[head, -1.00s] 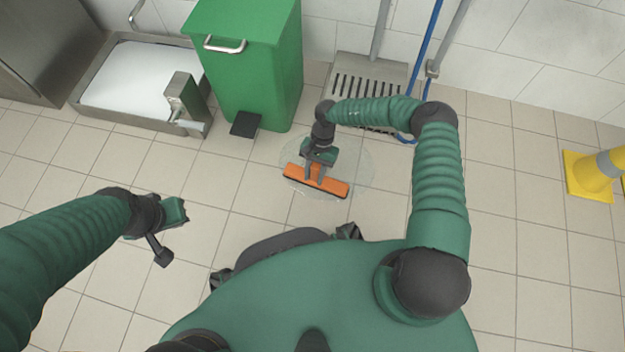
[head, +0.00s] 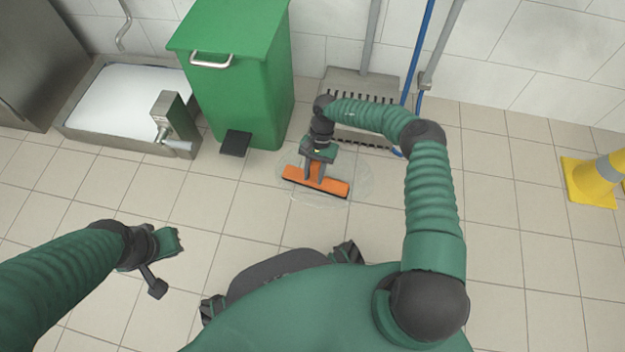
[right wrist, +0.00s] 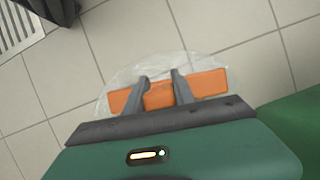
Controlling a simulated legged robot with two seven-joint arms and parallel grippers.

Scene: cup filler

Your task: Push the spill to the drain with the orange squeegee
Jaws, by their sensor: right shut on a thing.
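The orange squeegee (head: 331,187) is at floor level on the clear spill (head: 352,184). The spill is a thin transparent puddle that spreads out around the squeegee. My right gripper (head: 315,178) is shut on the squeegee from above. In the right wrist view, the two grey fingers (right wrist: 160,88) stand at the squeegee's orange head (right wrist: 207,83), with the spill (right wrist: 128,73) around it. The drain (head: 352,112) is a slotted metal grate by the wall, beyond the spill, partly hidden by my right arm.
A green pedal bin (head: 240,85) stands left of the drain, its black pedal (head: 236,144) sticking out. A floor sink (head: 125,95) is further left. A yellow cone (head: 592,180) stands at the far right.

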